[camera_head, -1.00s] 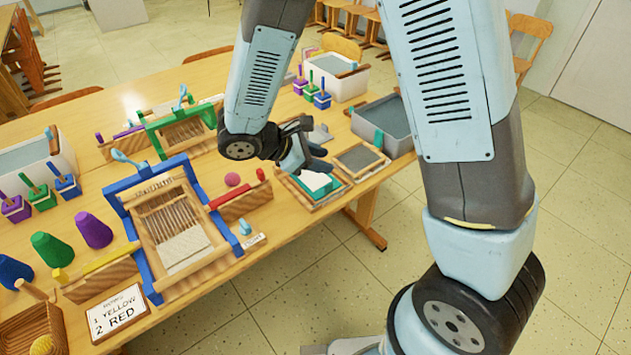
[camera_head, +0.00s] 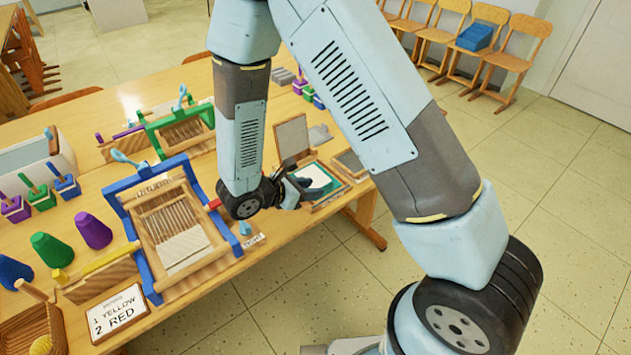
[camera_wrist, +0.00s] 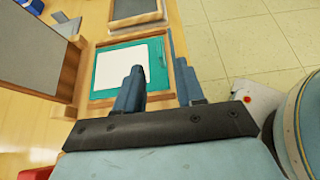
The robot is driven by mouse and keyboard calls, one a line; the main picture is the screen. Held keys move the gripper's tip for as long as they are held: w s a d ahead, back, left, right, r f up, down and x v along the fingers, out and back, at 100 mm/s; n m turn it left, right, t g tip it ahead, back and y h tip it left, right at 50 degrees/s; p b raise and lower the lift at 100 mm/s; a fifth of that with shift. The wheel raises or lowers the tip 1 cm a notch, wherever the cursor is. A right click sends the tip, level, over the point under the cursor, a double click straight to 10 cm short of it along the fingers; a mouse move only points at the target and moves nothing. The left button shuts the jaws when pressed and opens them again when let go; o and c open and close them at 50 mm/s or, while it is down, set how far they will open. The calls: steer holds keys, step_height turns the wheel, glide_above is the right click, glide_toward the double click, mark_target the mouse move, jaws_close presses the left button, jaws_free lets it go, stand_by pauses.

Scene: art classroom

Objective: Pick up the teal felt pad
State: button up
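The teal felt pad (camera_wrist: 158,72) lies in a wooden-framed tray (camera_wrist: 165,30), with a white sheet (camera_wrist: 110,66) on top of it. The pad's teal border shows around the sheet. In the head view the pad (camera_head: 331,184) sits in its tray near the table's right front edge. In the wrist view one finger overlaps the sheet and pad, and the other is by the pad's right edge. I cannot tell whether the fingers touch it. In the head view my gripper (camera_head: 298,190) is at the tray's left.
A grey panel in a wooden frame (camera_head: 292,138) stands raised behind the tray. Another grey framed screen (camera_head: 349,162) lies beside the tray. Looms, including a blue one (camera_head: 160,270), stand to the left. Open floor lies to the right.

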mark_target(324, 186)
steer(key=shift+x, duration=2.9)
steer(key=shift+r, duration=0.1)
jaws_close()
